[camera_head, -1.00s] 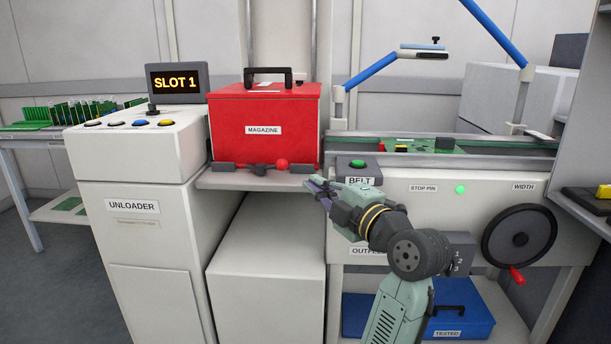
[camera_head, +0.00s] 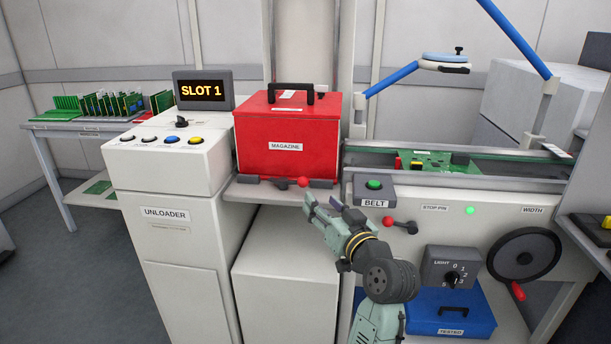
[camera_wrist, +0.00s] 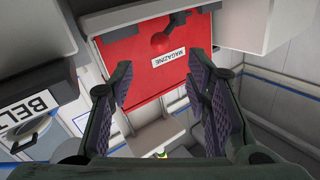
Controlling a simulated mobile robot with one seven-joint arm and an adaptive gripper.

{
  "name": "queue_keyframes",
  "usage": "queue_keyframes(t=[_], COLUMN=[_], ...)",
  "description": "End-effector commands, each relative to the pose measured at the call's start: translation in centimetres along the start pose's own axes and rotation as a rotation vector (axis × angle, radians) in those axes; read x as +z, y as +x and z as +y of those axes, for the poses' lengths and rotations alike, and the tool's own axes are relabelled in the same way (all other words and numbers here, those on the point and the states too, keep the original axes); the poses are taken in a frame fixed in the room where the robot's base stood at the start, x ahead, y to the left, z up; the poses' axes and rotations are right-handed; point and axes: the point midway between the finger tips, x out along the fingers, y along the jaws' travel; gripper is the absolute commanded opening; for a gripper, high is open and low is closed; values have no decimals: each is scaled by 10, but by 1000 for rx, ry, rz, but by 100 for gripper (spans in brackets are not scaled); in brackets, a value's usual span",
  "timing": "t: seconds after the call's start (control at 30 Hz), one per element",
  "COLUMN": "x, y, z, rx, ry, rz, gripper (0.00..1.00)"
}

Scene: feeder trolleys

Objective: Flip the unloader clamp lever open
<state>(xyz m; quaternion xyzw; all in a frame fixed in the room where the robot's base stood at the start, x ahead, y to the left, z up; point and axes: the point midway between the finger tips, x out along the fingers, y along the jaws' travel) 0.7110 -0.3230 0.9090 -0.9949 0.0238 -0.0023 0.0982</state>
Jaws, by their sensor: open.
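The clamp lever, a dark arm with a red ball knob (camera_head: 303,183), is at the front edge of the unloader shelf, below the red magazine (camera_head: 285,147). The knob also shows in the wrist view (camera_wrist: 160,39), in front of the magazine's red face. My gripper (camera_head: 321,203) is open and empty, just below and right of the knob in the head view, with its fingers pointing up and left. In the wrist view the two fingers (camera_wrist: 160,70) stand wide apart, and the knob appears between and beyond their tips. I see no contact with it.
The BELT button box (camera_head: 374,190) is close right of my gripper. Another red-knobbed lever (camera_head: 389,221) sits below it, near my arm. The unloader cabinet (camera_head: 165,215) stands left. The conveyor (camera_head: 520,166) carries a green board (camera_head: 438,160). Open space lies before the shelf.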

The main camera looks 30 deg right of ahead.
Motion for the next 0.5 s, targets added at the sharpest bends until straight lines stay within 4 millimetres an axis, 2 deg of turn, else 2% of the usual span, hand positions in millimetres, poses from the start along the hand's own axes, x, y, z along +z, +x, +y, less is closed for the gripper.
queue_keyframes(t=[0.5], x=[-2], y=[87], z=[-1], rx=[-2], ry=[-2], rz=[-2], gripper=[44])
